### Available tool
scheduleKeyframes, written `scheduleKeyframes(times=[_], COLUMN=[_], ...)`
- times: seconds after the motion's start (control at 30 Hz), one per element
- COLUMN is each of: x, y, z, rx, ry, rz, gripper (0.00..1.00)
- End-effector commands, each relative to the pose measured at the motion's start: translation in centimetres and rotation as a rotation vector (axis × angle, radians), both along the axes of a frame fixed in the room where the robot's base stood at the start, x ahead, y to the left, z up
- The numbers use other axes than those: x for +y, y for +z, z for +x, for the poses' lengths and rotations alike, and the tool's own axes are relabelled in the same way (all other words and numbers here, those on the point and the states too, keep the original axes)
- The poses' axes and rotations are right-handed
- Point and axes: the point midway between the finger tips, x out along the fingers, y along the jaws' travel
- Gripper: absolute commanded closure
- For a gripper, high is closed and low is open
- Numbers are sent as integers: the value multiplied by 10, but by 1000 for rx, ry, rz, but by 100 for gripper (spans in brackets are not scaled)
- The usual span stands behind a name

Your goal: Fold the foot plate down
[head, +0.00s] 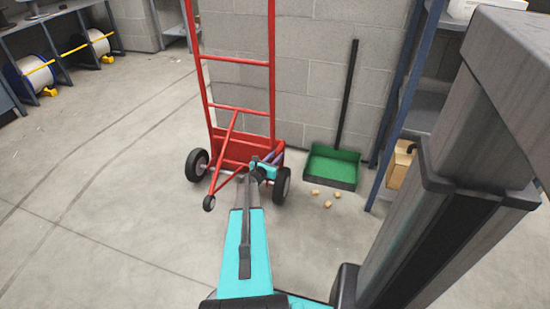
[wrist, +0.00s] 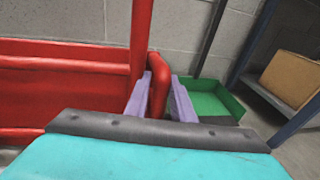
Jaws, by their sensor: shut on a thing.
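A red hand truck (head: 239,62) stands upright against the block wall. Its foot plate (head: 232,150) appears as a red panel low between the wheels, standing up against the frame; it fills the left of the wrist view (wrist: 62,88). My gripper (head: 272,158) is at the right end of this panel. In the wrist view its purple fingers (wrist: 160,97) are on either side of a red bent bar (wrist: 158,88) and shut on it. The bar is at the plate's right end; I cannot tell exactly how it joins the plate. My wrist hides the lower part.
A green dustpan (head: 332,167) with a black handle is right of the truck, with several small tan pieces (head: 328,205) before it. A shelf with a cardboard box (head: 400,166) stands further right. Cable reels (head: 32,77) are far left. Floor in front-left is clear.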

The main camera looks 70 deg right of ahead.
Motion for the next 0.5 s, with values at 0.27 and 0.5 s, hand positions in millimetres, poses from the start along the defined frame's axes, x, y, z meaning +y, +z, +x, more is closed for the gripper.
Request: scheduleKeyframes(times=[0.27, 0.5], x=[-3, -4], y=[2, 3], z=[-8, -5], rx=[-3, 0], ry=[-14, -9], rz=[-7, -7], gripper=[63, 63])
